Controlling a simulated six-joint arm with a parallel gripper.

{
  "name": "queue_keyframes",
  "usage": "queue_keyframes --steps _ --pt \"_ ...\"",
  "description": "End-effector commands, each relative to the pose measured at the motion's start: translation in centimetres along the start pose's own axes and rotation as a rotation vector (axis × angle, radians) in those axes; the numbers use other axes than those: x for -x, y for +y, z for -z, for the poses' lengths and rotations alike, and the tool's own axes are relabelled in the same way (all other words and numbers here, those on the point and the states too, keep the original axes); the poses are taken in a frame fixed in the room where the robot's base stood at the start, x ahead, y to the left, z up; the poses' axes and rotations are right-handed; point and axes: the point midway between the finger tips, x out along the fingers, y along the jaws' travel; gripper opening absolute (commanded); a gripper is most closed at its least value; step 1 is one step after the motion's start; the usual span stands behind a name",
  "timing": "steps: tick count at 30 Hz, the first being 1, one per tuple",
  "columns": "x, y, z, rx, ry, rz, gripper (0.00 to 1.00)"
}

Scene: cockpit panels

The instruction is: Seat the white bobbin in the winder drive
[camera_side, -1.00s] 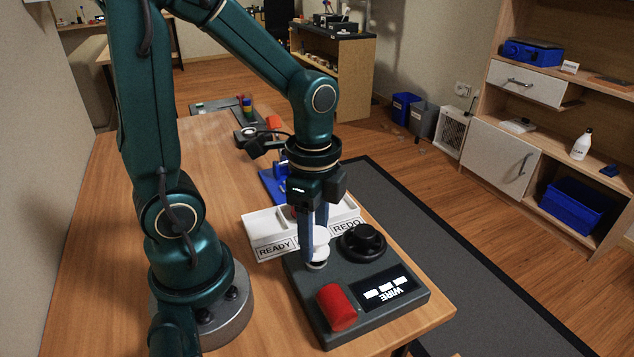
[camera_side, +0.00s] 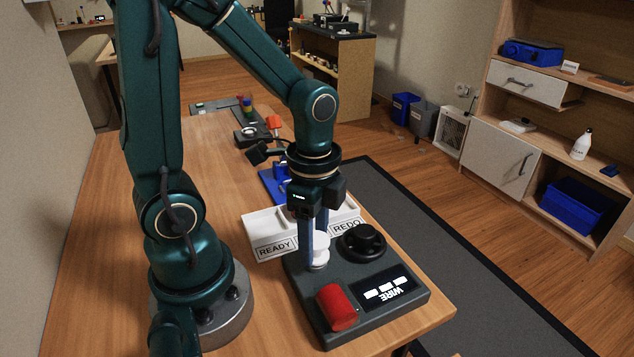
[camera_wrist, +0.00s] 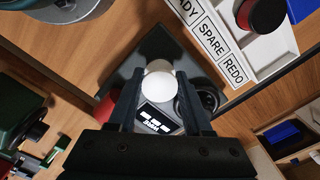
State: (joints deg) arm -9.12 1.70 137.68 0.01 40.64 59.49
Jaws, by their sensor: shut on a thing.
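The white bobbin (camera_side: 321,246) is between the fingers of my gripper (camera_side: 313,252), low over the dark winder panel (camera_side: 372,268). In the wrist view the bobbin (camera_wrist: 159,91) is a pale disc between the two gripper fingers (camera_wrist: 160,110). My gripper is shut on it. The drive (camera_side: 317,266) is right under the bobbin and mostly hidden. I cannot tell whether the bobbin is fully down on it.
On the panel are a red cylinder (camera_side: 337,307), a black knob (camera_side: 361,241) and a WIRE display (camera_side: 385,289). A white tray labelled READY, SPARE, REDO (camera_side: 262,226) stands behind; a red and black piece (camera_wrist: 262,14) sits in it.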

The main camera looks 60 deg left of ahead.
Motion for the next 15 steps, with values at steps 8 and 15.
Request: queue_keyframes --steps 8,15 --pt "-0.32 0.01 0.00 0.000 0.000 0.000 0.00" --pt "-0.56 0.02 -0.01 0.000 0.000 0.000 0.00"
